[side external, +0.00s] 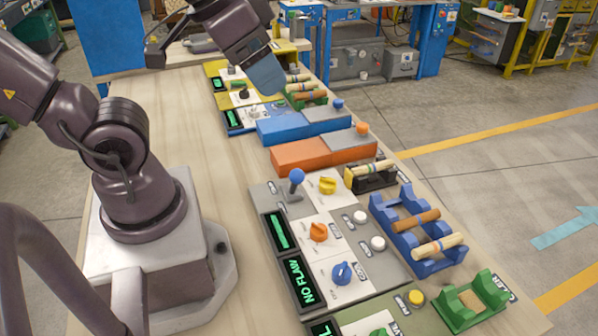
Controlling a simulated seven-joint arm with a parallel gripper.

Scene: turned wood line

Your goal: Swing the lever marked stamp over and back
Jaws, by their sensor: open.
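A lever with a blue ball knob (296,177) stands up from a grey panel in the middle of the bench. Smaller dark controls, one of them a dark knob or lever (243,92), stand on the far panels just left of my gripper. I cannot read the word stamp on any label, so I cannot tell which lever carries it. My gripper (270,82) hangs above the far part of the bench, beyond the blue-knobbed lever and apart from it. Its fingers are open, seen nearly edge on, and nothing shows in them.
An orange block (300,155) and a blue block (283,128) lie between my gripper and the blue-knobbed lever. Rotary knobs in yellow (328,185), orange (318,232) and blue (341,273) stand nearby. A blue rack (395,225) holds wooden rods. Bare bench lies left.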

